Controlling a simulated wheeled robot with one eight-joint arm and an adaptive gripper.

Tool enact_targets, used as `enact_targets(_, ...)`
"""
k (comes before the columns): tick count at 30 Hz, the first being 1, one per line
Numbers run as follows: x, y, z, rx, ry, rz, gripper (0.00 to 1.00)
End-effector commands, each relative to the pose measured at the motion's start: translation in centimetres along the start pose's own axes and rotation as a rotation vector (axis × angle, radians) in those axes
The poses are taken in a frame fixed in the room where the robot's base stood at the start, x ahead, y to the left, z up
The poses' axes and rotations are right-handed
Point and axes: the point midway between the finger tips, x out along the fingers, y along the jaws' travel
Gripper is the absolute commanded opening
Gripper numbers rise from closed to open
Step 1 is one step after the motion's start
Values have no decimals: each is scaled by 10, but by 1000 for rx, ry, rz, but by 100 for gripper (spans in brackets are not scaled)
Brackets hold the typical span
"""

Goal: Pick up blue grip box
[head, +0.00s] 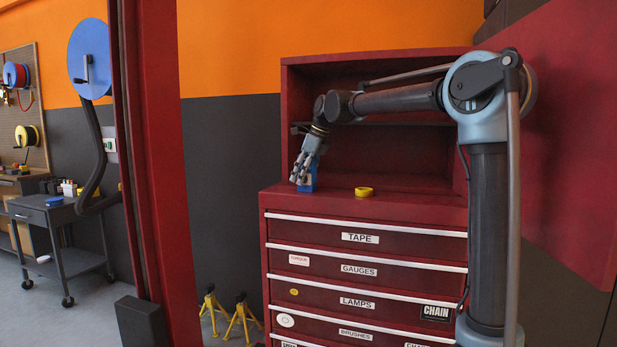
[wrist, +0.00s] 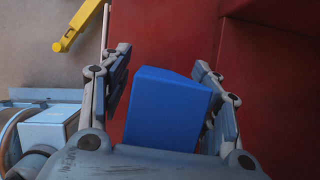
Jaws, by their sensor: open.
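The blue grip box (wrist: 165,108) stands between the two fingers of my gripper (wrist: 165,95) in the wrist view. The fingers are open, one on each side of the box. The right finger is close to the box's side, and a red gap shows between the left finger and the box. In the head view the blue box (head: 309,181) is on the red cabinet's top, at its left end. My gripper (head: 303,172) reaches down over it there and hides part of it.
A yellow tape roll (head: 363,191) lies on the cabinet top (head: 420,197) to the right of the box. The cabinet's back wall and shelf (head: 400,124) rise behind. A red post (head: 155,180) stands to the left. Yellow jack stands (head: 240,316) are on the floor.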

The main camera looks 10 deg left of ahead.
Motion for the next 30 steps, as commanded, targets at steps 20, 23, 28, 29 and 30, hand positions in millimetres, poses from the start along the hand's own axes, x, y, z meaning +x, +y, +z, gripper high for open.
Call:
enact_targets(20, -1, -1, -1, 2, 0, -1, 5)
enact_targets(23, -4, -1, 0, 2, 0, -1, 5)
enact_targets(28, -24, -1, 8, 2, 0, -1, 5)
enact_targets(29, -30, -1, 11, 2, 0, -1, 5)
enact_targets(30, -36, -1, 14, 2, 0, -1, 5)
